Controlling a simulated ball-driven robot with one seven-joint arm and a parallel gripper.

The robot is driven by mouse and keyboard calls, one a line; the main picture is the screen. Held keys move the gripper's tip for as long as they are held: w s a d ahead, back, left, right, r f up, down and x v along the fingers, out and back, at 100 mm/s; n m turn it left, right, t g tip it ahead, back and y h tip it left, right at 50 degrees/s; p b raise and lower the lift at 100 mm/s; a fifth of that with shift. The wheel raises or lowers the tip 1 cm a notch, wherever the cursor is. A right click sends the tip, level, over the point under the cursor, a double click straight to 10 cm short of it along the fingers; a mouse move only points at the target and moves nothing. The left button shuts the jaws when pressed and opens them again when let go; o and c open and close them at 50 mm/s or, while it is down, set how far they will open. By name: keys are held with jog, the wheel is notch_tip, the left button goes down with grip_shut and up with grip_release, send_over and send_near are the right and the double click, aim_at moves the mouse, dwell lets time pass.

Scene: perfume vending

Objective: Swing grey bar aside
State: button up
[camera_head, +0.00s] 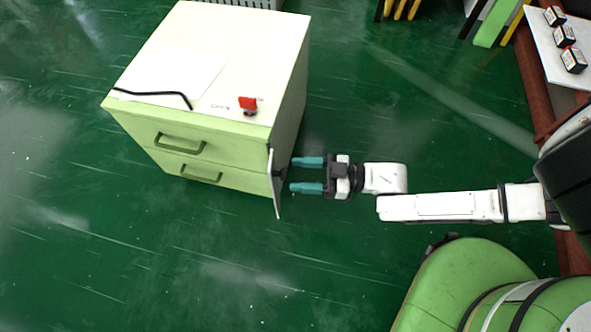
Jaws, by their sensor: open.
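The grey bar (274,186) is a thin, light grey upright plate at the right front corner of a pale cream cabinet (285,85). My gripper (308,174) is open, with two teal fingers pointing left at the bar. The fingertips are close to the bar's right side, near a small dark part (283,173) on it. I cannot tell whether they touch it. The cabinet front has two drawers with dark handles, the upper handle (180,143) and the lower handle (201,174). Both drawers look shut.
On the cabinet top lie a red object (248,104), a black cable (160,94) and a white sheet (172,75). A white shelf (545,42) with small dark boxes stands at the upper right. The green floor (150,260) in front of the cabinet is clear.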

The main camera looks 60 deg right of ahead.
jog(key=p+v, duration=0.1)
jog(key=v, duration=0.7)
jog(key=shift+s+d+p, duration=0.2)
jog(key=shift+s+p, duration=0.15)
jog(key=shift+p, duration=0.05)
